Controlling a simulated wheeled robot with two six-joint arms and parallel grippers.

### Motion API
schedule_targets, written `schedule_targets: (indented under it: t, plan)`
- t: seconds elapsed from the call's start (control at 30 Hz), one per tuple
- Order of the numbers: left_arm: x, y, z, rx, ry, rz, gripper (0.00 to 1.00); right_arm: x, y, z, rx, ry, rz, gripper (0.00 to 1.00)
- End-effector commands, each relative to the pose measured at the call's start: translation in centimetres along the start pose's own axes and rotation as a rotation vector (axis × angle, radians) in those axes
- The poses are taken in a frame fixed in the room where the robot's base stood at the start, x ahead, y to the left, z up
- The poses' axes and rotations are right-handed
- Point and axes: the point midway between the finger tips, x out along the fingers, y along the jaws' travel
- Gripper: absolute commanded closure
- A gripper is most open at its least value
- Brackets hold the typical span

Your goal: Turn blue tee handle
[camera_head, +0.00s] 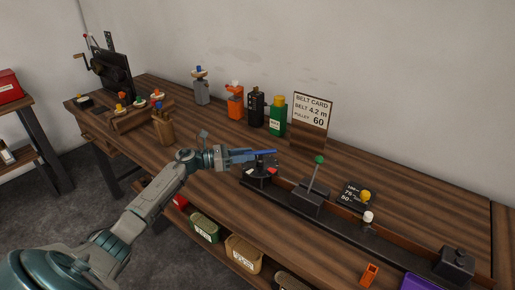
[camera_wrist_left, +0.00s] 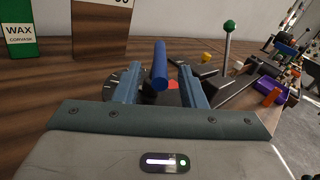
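The blue tee handle (camera_head: 264,153) is a blue bar above a dark round base (camera_head: 262,174) at the left end of a long black rail on the bench. My left gripper (camera_head: 248,156) is at the handle, its fingers reaching in from the left. In the left wrist view the blue handle (camera_wrist_left: 160,66) shows between the two fingers of my left gripper (camera_wrist_left: 158,78), with a gap on each side. The fingers are open and do not look closed on it. The handle's stem is mostly hidden. My right gripper is not in view.
A green-knobbed lever (camera_head: 319,160) stands on the rail (camera_head: 340,216) to the right. Behind are a belt card (camera_head: 312,112), a green wax box (camera_head: 278,116), a black bottle (camera_head: 256,107) and an orange bottle (camera_head: 235,103). The bench's right back is clear.

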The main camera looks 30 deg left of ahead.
Motion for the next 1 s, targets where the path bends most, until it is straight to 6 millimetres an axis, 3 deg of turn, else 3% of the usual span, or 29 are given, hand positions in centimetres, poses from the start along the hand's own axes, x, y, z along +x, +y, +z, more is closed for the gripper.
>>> schedule_targets:
  t: [0.03, 0.23, 0.63, 0.83, 1.0]
  plan:
    - [1.0, -0.1, 0.5, -0.002, -0.004, -0.001, 0.63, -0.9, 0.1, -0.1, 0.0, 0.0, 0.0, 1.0]
    - [3.5, 0.0, 0.2, -0.002, -0.001, 0.0, 0.63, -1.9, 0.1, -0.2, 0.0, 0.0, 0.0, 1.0]
    - [4.2, 0.0, 0.0, -0.001, 0.001, 0.0, 0.63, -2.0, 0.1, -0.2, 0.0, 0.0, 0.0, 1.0]
    - [4.2, 0.0, 0.0, -0.001, 0.001, 0.0, 1.0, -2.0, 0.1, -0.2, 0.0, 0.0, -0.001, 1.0]
    - [4.2, 0.0, 0.0, -0.001, 0.0, 0.003, 1.0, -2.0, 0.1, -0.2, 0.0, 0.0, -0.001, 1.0]
